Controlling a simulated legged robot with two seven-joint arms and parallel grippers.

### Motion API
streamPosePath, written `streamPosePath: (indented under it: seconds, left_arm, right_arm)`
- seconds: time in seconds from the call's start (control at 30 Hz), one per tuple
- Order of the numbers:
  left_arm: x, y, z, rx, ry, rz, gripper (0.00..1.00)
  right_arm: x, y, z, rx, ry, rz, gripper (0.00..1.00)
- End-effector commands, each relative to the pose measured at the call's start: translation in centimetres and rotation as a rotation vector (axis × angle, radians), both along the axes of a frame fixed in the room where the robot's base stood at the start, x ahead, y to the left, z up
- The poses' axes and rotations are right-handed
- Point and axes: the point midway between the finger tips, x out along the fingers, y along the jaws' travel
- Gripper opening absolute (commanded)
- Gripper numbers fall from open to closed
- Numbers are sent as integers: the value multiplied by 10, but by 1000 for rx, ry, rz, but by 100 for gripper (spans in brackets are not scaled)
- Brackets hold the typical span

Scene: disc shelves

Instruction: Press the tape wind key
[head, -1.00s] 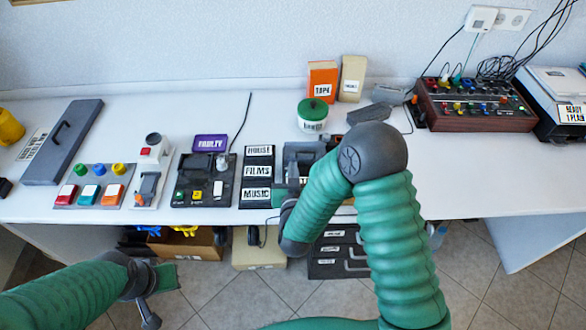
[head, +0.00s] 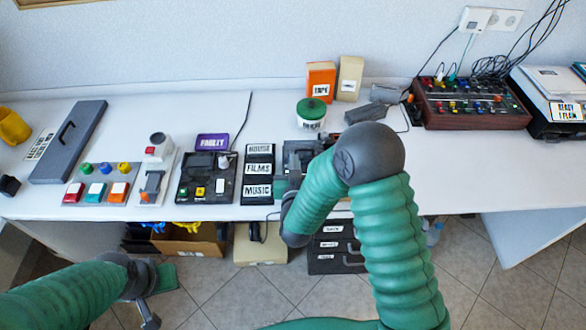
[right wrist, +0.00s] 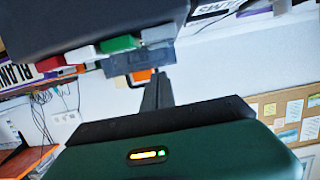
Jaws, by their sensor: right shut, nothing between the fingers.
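In the head view a dark grey machine (head: 300,152) stands on the table right of the labelled cases, partly hidden by my right arm. The tape wind key's label is not readable. My left gripper (head: 150,312) hangs low before the table.
Cases marked HOUSE, FILMS and MUSIC (head: 258,168) stand left of the machine. Further left are a black panel (head: 207,180) and a coloured button board (head: 100,190). A green-lidded jar (head: 311,112) and an orange box (head: 320,82) stand behind. Table at right front is clear.

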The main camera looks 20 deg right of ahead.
Motion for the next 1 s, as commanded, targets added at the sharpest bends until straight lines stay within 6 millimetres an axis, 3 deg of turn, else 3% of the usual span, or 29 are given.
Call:
streamPosePath:
  seconds: [0.03,0.2,0.4,1.0]
  left_arm:
    - [0,0,-1,0,0,0,0]
    - [-1,0,0,0,1,1,0]
    - [0,0,1,0,1,0,0]
    - [0,0,2,0,1,0,0]
  right_arm:
    - [-15,8,0,1,8,12,0]
    - [-52,19,10,1,5,11,0]
    - [-82,25,19,2,1,8,0]
    - [-88,28,21,1,-1,7,0]
